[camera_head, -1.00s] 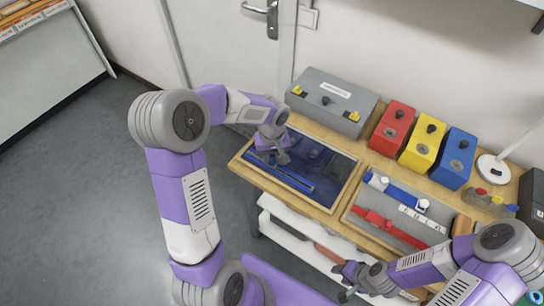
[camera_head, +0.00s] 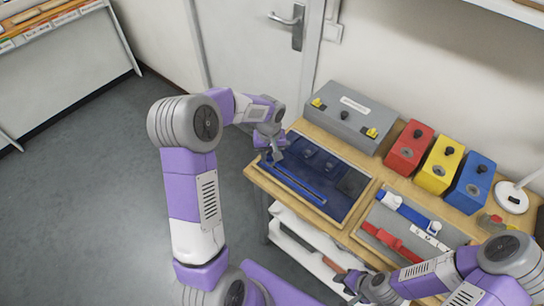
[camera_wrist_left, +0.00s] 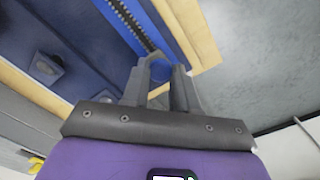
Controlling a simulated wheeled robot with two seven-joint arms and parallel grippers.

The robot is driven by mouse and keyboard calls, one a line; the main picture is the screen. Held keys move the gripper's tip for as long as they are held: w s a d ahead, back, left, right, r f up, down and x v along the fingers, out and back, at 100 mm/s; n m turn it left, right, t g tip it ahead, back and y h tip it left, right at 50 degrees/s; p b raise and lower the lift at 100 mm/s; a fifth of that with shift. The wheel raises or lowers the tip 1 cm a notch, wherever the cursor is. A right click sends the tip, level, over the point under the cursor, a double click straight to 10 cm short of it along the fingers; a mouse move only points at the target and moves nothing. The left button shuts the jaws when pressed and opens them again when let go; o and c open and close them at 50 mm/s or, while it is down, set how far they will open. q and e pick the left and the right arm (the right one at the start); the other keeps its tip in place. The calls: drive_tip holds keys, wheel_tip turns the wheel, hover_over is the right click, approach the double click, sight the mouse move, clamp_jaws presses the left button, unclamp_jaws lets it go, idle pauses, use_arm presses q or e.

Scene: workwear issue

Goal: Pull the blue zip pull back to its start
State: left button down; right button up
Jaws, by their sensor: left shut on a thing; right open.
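A dark blue zip panel (camera_head: 318,212) lies in a wooden frame on the bench. Its brighter blue zip strip (camera_head: 300,187) runs along the left front side, and its dark teeth (camera_wrist_left: 125,22) show in the left wrist view. My left gripper (camera_head: 276,157) is at the strip's far left end, its fingers (camera_wrist_left: 160,75) shut on the blue zip pull (camera_wrist_left: 158,69). The pull is mostly hidden between the fingers. My right gripper (camera_head: 350,282) is open and empty, low in front of the bench.
A grey case (camera_head: 350,118) stands behind the panel. Red (camera_head: 409,147), yellow (camera_head: 440,165) and blue (camera_head: 470,184) boxes stand to its right. A grey board with blue and red straps (camera_head: 402,250) lies right of the panel.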

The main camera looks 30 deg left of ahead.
sight(269, 158)
use_arm(q)
drive_tip(key=shift+a, duration=0.2)
drive_tip(key=c, duration=0.9)
unclamp_jaws()
drive_tip(key=shift+o, duration=0.2)
wheel_tip(269, 158, up, 8)
drive_tip(key=shift+f+p, duration=0.15)
drive_tip(key=shift+p, duration=0.55)
